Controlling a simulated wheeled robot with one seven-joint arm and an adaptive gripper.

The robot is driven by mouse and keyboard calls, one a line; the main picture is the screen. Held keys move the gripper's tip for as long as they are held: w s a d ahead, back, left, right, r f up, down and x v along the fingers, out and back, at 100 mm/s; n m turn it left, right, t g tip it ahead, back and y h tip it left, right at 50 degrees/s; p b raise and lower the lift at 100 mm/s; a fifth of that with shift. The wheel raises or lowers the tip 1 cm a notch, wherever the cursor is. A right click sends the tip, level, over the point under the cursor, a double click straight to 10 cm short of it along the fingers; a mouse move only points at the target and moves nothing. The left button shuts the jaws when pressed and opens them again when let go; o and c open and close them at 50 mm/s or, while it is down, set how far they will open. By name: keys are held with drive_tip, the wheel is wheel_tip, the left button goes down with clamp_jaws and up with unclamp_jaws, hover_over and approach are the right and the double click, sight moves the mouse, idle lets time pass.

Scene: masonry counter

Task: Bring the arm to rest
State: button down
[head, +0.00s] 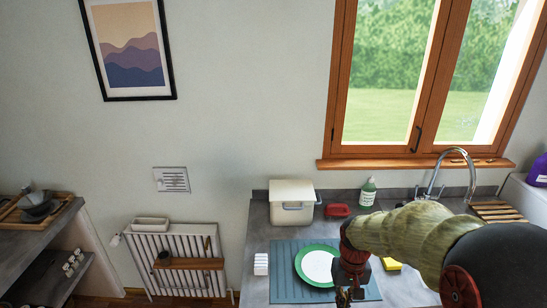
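My arm enters the head view from the lower right and reaches left over the grey counter (400,287). My gripper (345,297) points down near the bottom edge, over the blue-grey ribbed mat (285,262). Its fingers are small, dark and partly cut off by the frame, so I cannot tell whether they are open or shut. A white plate with a green rim (304,274) lies on the mat, just left of my gripper, which hides part of its right side.
A white lidded box (291,203), a red item (338,210) and a green soap bottle (368,192) stand along the wall. A yellow sponge (391,264) lies beside my arm. The faucet (471,180) rises behind it. A white block (261,264) stands left of the mat.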

drive_tip(key=s+a+r+t+b, duration=0.1)
drive_tip(key=s+r+t+b, duration=0.4)
drive_tip(key=s+r, duration=0.9)
drive_tip(key=shift+s+r+t, duration=0.4)
drive_tip(key=shift+s+t, duration=0.3)
drive_tip(key=shift+s, duration=1.1)
